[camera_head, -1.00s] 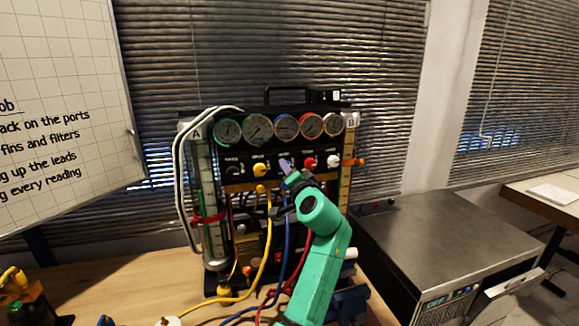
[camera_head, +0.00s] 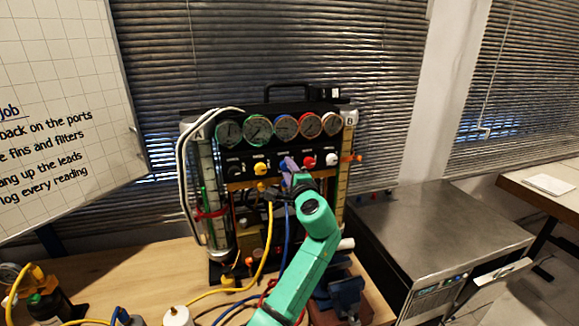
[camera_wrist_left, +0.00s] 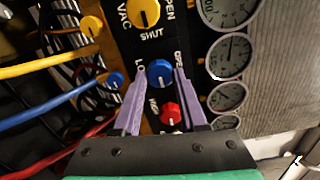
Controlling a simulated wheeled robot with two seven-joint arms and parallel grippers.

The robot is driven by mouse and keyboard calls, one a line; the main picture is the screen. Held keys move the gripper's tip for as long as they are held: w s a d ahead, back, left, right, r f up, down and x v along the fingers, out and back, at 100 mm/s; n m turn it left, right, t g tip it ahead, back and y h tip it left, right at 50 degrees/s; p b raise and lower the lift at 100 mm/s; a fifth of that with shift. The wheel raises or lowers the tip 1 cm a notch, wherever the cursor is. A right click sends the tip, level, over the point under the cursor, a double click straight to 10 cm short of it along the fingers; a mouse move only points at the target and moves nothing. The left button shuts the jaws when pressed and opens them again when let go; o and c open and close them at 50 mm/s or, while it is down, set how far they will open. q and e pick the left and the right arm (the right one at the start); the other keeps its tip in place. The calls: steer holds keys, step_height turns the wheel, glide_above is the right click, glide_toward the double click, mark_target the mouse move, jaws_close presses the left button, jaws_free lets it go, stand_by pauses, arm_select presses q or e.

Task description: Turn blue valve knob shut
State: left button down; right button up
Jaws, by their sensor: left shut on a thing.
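The blue valve knob (camera_wrist_left: 159,72) sits on the rig's black panel, between the yellow knob (camera_wrist_left: 143,12) and the red knob (camera_wrist_left: 170,113) in the left wrist view. My left gripper (camera_wrist_left: 160,76) has its two lilac fingers on either side of the blue knob and is shut on it. The word SHUT is printed by the yellow knob, and partly covered words are beside the blue one. In the head view the blue knob (camera_head: 283,165) is partly hidden by my left gripper (camera_head: 291,164). My right gripper is not in view.
A row of round gauges (camera_head: 258,129) is above the knobs. Yellow, blue and red hoses hang below the panel, close to my left arm. A steel-topped unit (camera_head: 440,230) stands right of the rig. A whiteboard (camera_head: 60,130) is at the left.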

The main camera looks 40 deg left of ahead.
arm_select(q)
steer(key=shift+a+r, duration=0.15)
steer(key=shift+r, duration=0.25)
steer(key=shift+c, duration=2.2)
jaws_free()
steer(key=shift+a+f, duration=0.25)
steer(key=shift+f, duration=0.05)
steer(key=b+v, duration=0.5)
steer(key=v, duration=0.9)
steer(key=shift+d, duration=0.2)
steer(key=shift+s, duration=0.1)
